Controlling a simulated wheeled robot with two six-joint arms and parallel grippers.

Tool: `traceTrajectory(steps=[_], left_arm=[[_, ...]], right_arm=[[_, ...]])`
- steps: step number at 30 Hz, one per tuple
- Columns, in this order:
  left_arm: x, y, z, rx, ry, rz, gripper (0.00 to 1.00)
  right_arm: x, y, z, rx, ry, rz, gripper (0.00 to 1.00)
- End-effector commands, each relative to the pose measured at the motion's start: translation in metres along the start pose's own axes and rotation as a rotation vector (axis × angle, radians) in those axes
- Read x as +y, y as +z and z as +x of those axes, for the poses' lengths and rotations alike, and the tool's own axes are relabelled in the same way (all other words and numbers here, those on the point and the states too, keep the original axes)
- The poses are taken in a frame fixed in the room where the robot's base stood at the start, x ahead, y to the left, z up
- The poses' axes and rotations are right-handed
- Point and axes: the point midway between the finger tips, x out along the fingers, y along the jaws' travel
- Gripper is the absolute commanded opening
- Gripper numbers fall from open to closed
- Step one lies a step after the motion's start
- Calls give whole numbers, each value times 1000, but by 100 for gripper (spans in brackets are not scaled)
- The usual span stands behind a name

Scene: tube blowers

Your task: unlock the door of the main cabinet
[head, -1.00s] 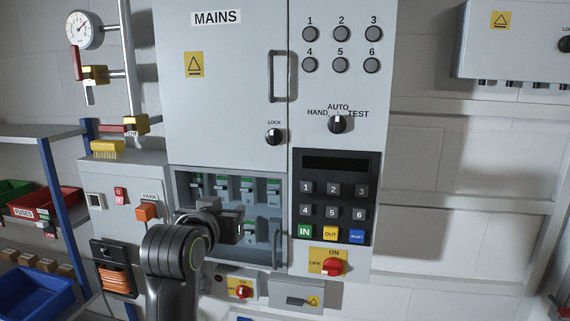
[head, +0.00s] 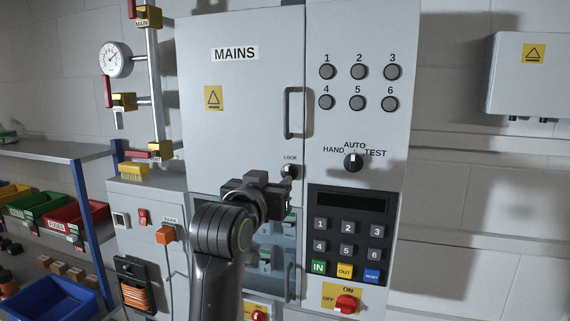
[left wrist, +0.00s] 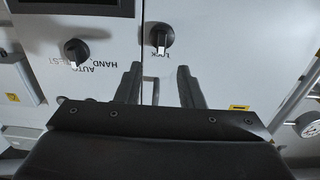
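The main cabinet door (head: 245,125) is grey, marked MAINS, and looks shut. Its black lock knob (head: 290,170) with a white pointer mark sits low near the door's right edge, under the LOCK label. The knob also shows in the left wrist view (left wrist: 160,37), which is upside down, with its pointer toward the bottom of the picture. My left gripper (head: 284,183) is close to the knob in the head view. In the left wrist view the two fingers (left wrist: 160,82) are apart and empty, with the knob beyond their tips. My right gripper is not in view.
The door handle (head: 288,113) stands out above the lock. A HAND/AUTO/TEST selector (head: 353,162) and a keypad panel (head: 347,232) lie to the right. An open breaker compartment (head: 293,265) is below the door. Pipes with valves (head: 124,101) stand at left.

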Motion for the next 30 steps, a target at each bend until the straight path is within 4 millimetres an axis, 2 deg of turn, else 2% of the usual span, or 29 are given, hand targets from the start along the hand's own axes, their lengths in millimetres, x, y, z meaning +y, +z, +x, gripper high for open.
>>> traceTrajectory(steps=[1,6,13,18,28,30], left_arm=[[0,-3,9,-4,-1,1,35],[0,-3,36,-4,-1,1,35],[0,-2,63,-3,-1,1,35],[0,-1,73,0,0,1,35],[0,0,76,0,-1,0,35],[0,0,75,0,-1,0,28]], right_arm=[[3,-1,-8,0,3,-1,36],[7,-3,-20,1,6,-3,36],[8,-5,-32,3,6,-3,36],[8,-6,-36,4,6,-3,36],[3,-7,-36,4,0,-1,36],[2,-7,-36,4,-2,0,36]])
